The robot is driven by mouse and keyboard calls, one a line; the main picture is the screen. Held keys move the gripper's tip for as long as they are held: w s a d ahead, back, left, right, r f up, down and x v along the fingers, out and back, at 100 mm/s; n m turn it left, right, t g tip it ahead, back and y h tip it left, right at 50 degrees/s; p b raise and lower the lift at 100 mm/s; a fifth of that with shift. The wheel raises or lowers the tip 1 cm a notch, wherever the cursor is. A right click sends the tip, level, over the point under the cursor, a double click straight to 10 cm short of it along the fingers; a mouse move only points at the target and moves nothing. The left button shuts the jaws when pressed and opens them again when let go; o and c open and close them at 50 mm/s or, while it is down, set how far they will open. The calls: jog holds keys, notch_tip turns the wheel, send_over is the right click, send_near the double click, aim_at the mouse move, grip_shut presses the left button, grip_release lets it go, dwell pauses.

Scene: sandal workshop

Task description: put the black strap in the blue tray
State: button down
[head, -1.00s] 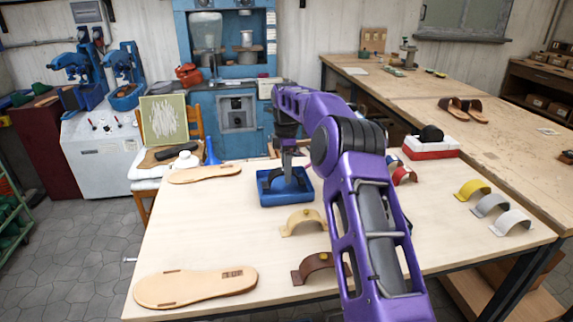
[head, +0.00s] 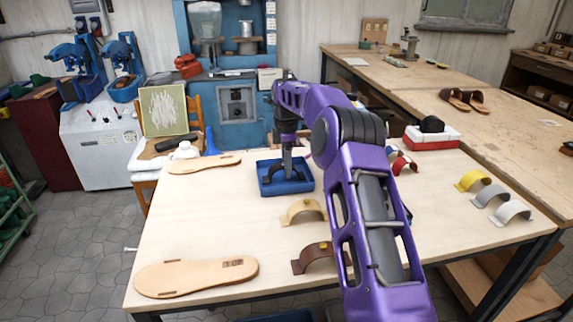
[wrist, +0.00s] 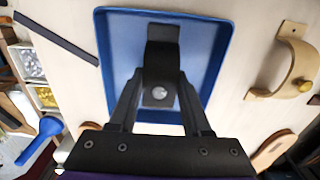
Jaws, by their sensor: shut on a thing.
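The black strap (wrist: 162,45) is a curved dark band with a round metal rivet. My gripper (wrist: 160,95) is shut on it, with a finger on each side. The blue tray (wrist: 108,60) lies beneath, and the strap is over its floor, inside the rim as seen from the wrist. In the head view my gripper (head: 288,172) reaches down into the outline of the blue tray (head: 287,190) on the pale table. The strap shows there as a dark shape (head: 271,178) low in the tray area. I cannot tell whether it touches the floor.
A beige strap (head: 303,211) and a brown strap (head: 316,257) stand in front of the tray. Insoles lie at the back left (head: 204,163) and front left (head: 197,278). A red and white box (head: 432,142) and several coloured straps are to the right. The table's left middle is clear.

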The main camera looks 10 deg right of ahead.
jog(key=shift+f, duration=0.15)
grip_release()
dwell(0.4)
jog(key=shift+r+p, duration=0.7)
jog(key=shift+r, duration=2.85)
